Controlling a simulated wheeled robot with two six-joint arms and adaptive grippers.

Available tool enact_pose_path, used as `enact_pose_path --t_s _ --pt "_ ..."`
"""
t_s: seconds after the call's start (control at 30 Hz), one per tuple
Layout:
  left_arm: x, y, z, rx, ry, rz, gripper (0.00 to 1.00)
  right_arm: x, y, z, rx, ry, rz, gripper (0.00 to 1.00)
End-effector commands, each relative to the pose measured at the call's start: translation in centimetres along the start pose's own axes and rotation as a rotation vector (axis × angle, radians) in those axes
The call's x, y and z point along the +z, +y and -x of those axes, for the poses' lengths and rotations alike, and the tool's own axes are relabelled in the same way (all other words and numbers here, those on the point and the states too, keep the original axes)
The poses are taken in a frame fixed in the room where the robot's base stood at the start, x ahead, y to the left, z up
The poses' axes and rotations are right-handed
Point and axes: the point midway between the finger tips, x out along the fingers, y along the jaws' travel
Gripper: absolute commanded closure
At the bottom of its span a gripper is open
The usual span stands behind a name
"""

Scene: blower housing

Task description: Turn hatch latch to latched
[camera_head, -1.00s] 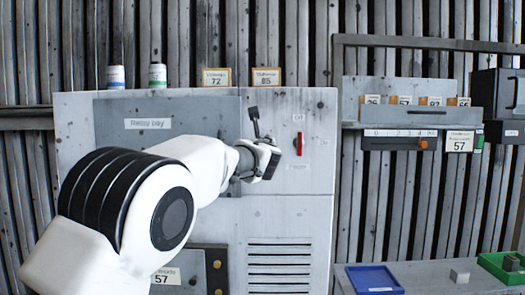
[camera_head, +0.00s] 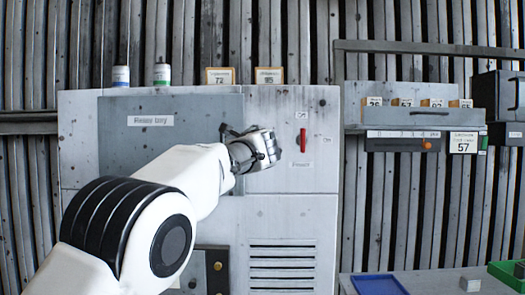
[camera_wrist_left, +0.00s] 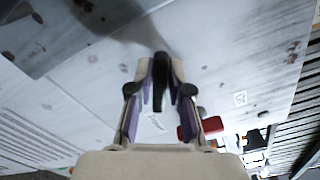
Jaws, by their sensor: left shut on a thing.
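The hatch (camera_head: 165,140) is a dark grey panel labelled "Relay bay" on the pale cabinet front. My left gripper (camera_head: 262,148) is at the hatch's right edge, in front of the cabinet. In the left wrist view, my left gripper (camera_wrist_left: 160,70) is shut on a slim black handle, the hatch latch (camera_wrist_left: 160,88), which lies lengthwise between the two fingers. In the head view, the gripper hides most of the latch, so its angle is hard to tell. My right gripper is not in view.
A red switch (camera_head: 304,141) is on the cabinet just right of my left gripper. Vent slots (camera_head: 282,268) are below. Two small jars and two number cards stand on top of the cabinet. A shelf unit (camera_head: 400,118) and a blue tray (camera_head: 379,285) are at right.

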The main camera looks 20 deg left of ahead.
Motion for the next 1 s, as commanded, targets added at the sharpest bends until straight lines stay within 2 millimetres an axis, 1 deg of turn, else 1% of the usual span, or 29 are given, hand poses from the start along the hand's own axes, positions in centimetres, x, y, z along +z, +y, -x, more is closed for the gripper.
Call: enact_pose_path --t_s 0.03,0.2,0.5,0.7,1.0 --pt "0.2 -0.3 0.1 -0.011 -0.002 0.046 1.0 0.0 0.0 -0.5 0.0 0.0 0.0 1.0" --pt "0.2 -0.2 0.1 -0.011 -0.002 0.2 1.0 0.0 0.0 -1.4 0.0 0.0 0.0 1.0" --pt "0.3 -0.3 0.2 -0.014 0.0 0.41 1.0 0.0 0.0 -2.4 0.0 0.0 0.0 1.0" --pt "0.4 -0.4 0.2 -0.015 0.0 0.484 1.0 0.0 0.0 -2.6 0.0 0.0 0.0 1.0" --pt "0.5 -0.6 0.2 -0.017 0.001 0.516 1.0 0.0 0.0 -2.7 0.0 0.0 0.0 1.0"
